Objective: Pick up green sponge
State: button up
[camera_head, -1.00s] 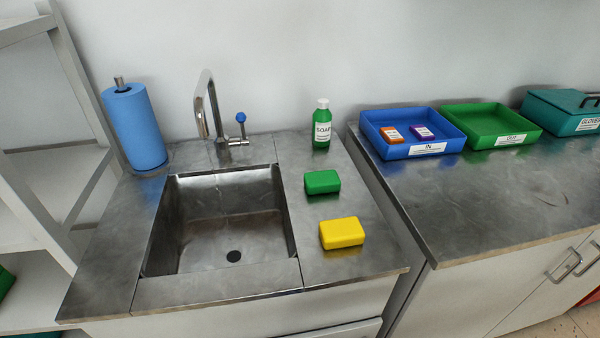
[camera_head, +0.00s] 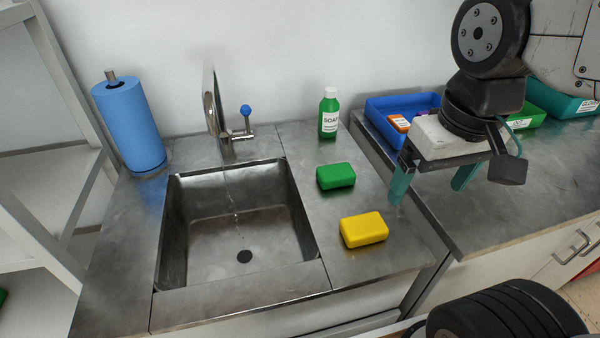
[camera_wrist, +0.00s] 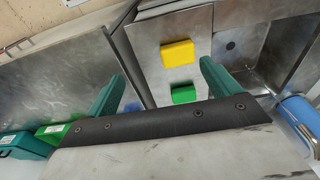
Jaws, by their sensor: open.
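The green sponge (camera_head: 336,176) lies on the metal counter to the right of the sink, behind the yellow sponge (camera_head: 364,230). My gripper (camera_head: 430,188) is open and empty, with teal fingers pointing down. It is to the right of both sponges and above the counter, apart from them. In the wrist view the green sponge (camera_wrist: 184,94) shows between my gripper's two fingers (camera_wrist: 163,88), nearer the left edge of the right finger, with the yellow sponge (camera_wrist: 177,54) beyond it.
A green soap bottle (camera_head: 328,114) stands behind the green sponge. The sink (camera_head: 240,225) with its faucet (camera_head: 236,134) is to the left, and a blue paper roll (camera_head: 130,122) stands further left. A blue tray (camera_head: 376,112) is partly hidden by my arm.

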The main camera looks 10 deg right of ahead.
jog(key=shift+o, duration=0.6)
jog(key=w+a+f, duration=0.1)
jog(key=w, duration=1.2)
jog(key=shift+a+f+g, duration=0.3)
jog(key=shift+a, duration=0.05)
send_over(336, 170)
jog(key=shift+g, duration=0.3)
jog(key=f, duration=0.8)
jog(key=shift+w+a, duration=0.15)
jog(key=shift+a, duration=0.1)
jog(key=shift+w+f, duration=0.1)
jog(key=shift+f, duration=0.25)
jog(key=f, duration=0.7)
jog(key=shift+s+d+f, duration=0.1)
jog(key=shift+s+d, duration=0.2)
jog(key=c, duration=0.9)
